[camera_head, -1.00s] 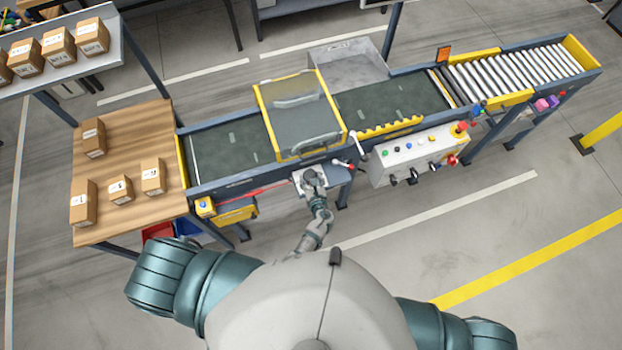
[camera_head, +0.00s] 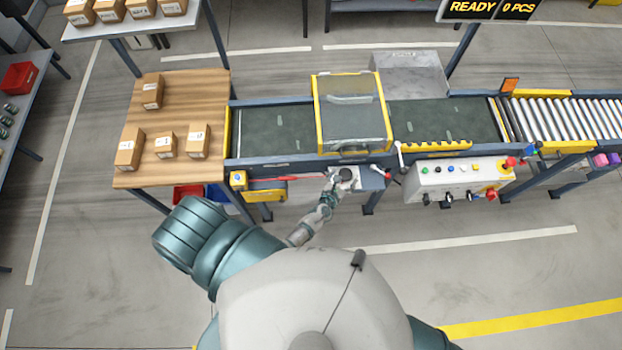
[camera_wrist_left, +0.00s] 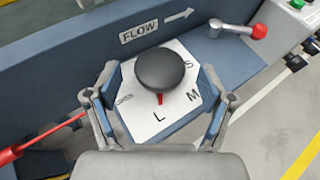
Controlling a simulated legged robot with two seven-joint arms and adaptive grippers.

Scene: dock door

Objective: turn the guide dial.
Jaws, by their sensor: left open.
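The guide dial is a round black knob (camera_wrist_left: 160,70) with a red pointer, on a white plate (camera_wrist_left: 143,120) marked OPEN, L, M and S. The pointer faces the L. In the head view the dial (camera_head: 347,174) shows small, on the front of the conveyor below the yellow-framed cover. My left gripper (camera_wrist_left: 158,76) is open, with one finger on each side of the knob and gaps between fingers and knob. In the head view the left gripper (camera_head: 342,182) is at the dial plate, small and partly merged with it. My right gripper is not in view.
A red-tipped lever (camera_wrist_left: 245,31) stands right of the dial, and a red rod (camera_wrist_left: 40,138) lies to its left. A control box (camera_head: 460,181) with buttons is on the right. A wooden table (camera_head: 180,105) with cartons (camera_head: 130,148) is on the left. Open floor lies in front.

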